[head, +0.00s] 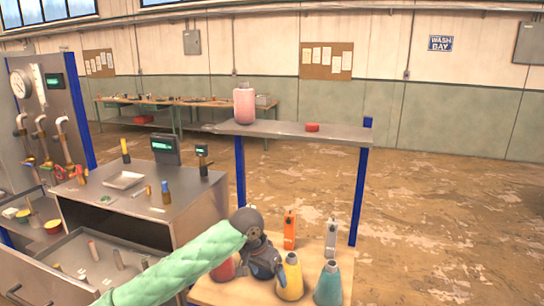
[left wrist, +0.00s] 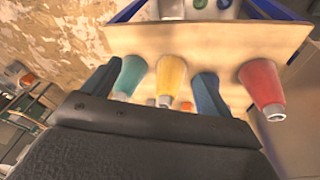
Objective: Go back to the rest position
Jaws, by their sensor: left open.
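My left arm comes in from the lower left in a green sleeve. Its dark left gripper (head: 266,266) is over the wooden board, between the red bottle (head: 222,271) and the yellow bottle (head: 290,278). A teal bottle (head: 328,285) stands right of the yellow one. In the left wrist view the two fingers of the left gripper (left wrist: 155,90) are spread apart. The teal bottle (left wrist: 131,74) and yellow bottle (left wrist: 172,76) appear between them in the picture, with nothing seen gripped. The red bottle (left wrist: 262,88) is outside, to the right. My right gripper is not in view.
Orange (head: 290,230) and grey (head: 331,238) upright items stand behind the bottles on the wooden board (left wrist: 205,42). A raised grey shelf (head: 345,135) on blue posts carries a pink bottle (head: 244,106) and a red item (head: 312,127). A metal cabinet (head: 215,195) stands left; the right floor is clear.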

